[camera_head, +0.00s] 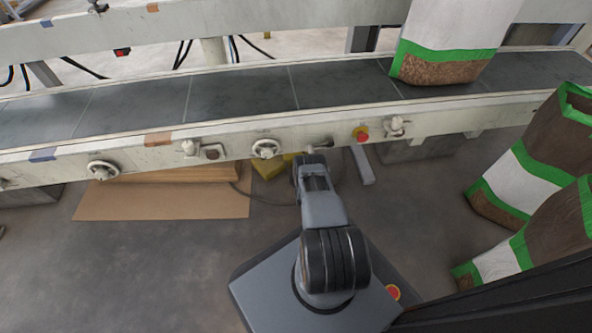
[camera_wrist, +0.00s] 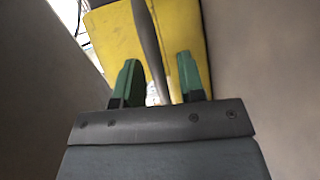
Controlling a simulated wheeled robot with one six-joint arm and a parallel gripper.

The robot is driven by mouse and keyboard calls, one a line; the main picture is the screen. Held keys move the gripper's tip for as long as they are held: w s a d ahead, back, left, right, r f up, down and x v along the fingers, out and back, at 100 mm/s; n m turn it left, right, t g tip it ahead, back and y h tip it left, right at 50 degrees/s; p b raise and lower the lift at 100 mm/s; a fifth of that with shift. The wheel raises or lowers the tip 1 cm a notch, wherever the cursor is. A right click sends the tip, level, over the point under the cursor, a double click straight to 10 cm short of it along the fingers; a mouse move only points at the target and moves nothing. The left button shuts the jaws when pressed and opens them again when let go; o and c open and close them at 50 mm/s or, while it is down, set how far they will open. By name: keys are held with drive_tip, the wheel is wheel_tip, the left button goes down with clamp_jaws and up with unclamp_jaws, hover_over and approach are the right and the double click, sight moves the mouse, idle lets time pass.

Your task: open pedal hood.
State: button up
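The yellow pedal hood (camera_head: 268,168) sits on the floor under the conveyor's front rail, partly hidden behind my gripper and arm. In the wrist view the yellow hood (camera_wrist: 115,38) fills the upper middle, beyond my fingers. My gripper (camera_wrist: 159,66) is open, its two green-padded fingers apart. A grey bar or cable (camera_wrist: 148,40) runs down between them in that view; I cannot tell whether the fingers touch it. A small pale patch shows low between the fingers. In the head view my gripper (camera_head: 306,160) is low in front of the rail, its fingers not clearly visible.
A bag (camera_head: 448,65) stands on the belt. More bags (camera_head: 520,185) stand at right. Flat cardboard (camera_head: 165,200) lies left of my arm. The floor at lower left is clear.

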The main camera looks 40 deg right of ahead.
drive_tip(key=shift+d, duration=0.1)
drive_tip(key=shift+c, duration=0.2)
clamp_jaws()
